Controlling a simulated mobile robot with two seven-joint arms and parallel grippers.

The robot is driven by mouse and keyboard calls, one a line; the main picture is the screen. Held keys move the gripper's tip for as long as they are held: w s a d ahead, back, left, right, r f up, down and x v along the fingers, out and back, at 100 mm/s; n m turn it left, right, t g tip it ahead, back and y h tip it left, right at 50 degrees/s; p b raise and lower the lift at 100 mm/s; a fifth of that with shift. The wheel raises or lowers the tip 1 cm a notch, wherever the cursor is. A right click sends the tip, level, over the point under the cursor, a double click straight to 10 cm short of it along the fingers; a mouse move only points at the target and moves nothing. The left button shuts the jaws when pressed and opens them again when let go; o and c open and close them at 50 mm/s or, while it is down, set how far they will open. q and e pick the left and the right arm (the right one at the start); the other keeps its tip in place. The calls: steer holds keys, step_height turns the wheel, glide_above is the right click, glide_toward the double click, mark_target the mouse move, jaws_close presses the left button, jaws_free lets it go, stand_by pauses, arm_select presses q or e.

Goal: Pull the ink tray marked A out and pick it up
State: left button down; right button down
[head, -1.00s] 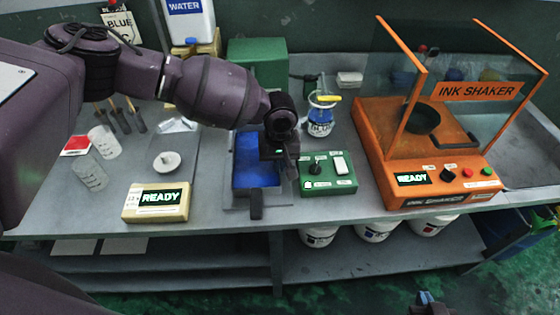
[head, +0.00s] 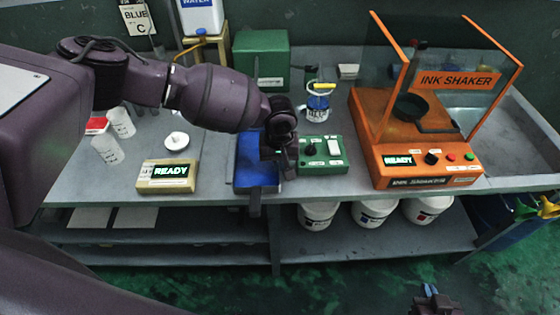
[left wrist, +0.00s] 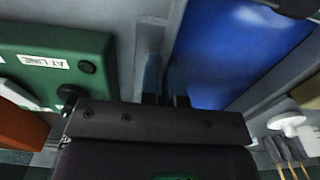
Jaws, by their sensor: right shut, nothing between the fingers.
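The blue ink tray (head: 256,160) lies at the bench's front edge, left of a green control box. A dark upright piece (head: 255,204) stands at its front and reaches past the bench edge. No letter A is legible on it. My left gripper (head: 288,168) is at the tray's right side, and its fingers appear closed on the rim. In the left wrist view the two fingertips (left wrist: 165,80) are close together beside the blue surface (left wrist: 235,45). My right gripper (head: 430,292) shows only at the bottom edge, shut and empty, away from the bench.
The orange ink shaker (head: 420,140) is further right. A READY scale (head: 167,176) and cups are to the left. White buckets (head: 375,213) stand under the bench.

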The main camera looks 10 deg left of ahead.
arm_select(q)
steer(key=c, duration=1.3)
jaws_free()
steer(key=shift+o, duration=0.2)
step_height(320, 180, up, 11)
steer(key=shift+p, duration=0.4)
steer(key=shift+f, duration=0.1)
